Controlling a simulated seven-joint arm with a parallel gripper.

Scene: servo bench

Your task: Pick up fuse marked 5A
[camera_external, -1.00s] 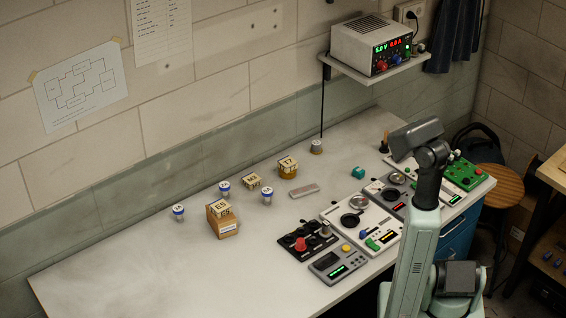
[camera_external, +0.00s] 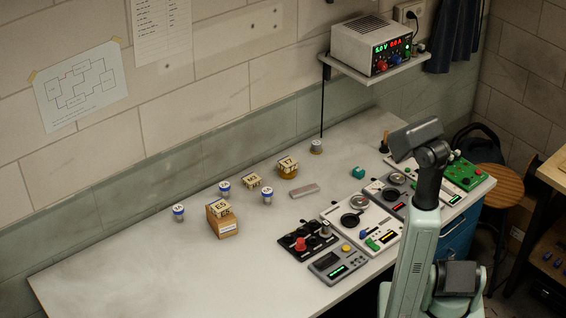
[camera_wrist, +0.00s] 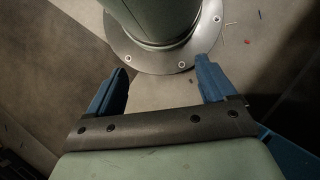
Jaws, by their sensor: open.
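Three small fuses with blue bands and white labels stand upright on the bench in the external view: a left fuse (camera_external: 178,213), a middle fuse (camera_external: 224,188) beside a wooden box, and a right fuse (camera_external: 267,196). Their markings are too small to read surely, so I cannot tell which is 5A. My gripper (camera_wrist: 163,72) shows in the wrist view with its two blue fingers wide apart and nothing between them. It points toward my own round base plate, away from the fuses. In the external view I cannot make out its fingers.
Marked blocks E5 (camera_external: 220,220), M3 (camera_external: 251,181) and T7 (camera_external: 288,168) stand near the fuses. A grey bar (camera_external: 304,191) lies to their right. Instrument panels (camera_external: 338,262) fill the bench's right side. The left front of the bench (camera_external: 130,265) is clear.

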